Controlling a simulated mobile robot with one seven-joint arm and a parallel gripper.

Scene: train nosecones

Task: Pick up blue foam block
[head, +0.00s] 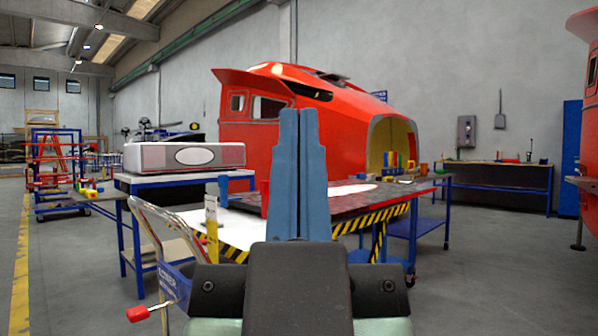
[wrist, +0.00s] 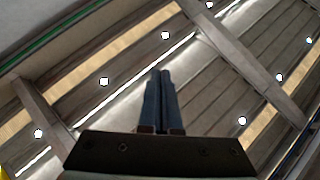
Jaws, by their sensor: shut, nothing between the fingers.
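My gripper (head: 299,114) stands upright in the middle of the head view, its two blue fingers shut together and empty. In the wrist view my gripper (wrist: 160,74) points at the ceiling, and no block shows there. A small blue object (head: 224,188) stands at the left part of the table with the striped edge, beyond my gripper and to its left. I cannot tell whether it is the blue foam block. My fingers hide part of the table.
The work table (head: 240,232) has a black-and-yellow edge and a dark top on its right. A white-and-red box (head: 184,156) sits on a bench at left. A red train nosecone (head: 340,125) stands behind. Open floor (head: 480,280) lies at right.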

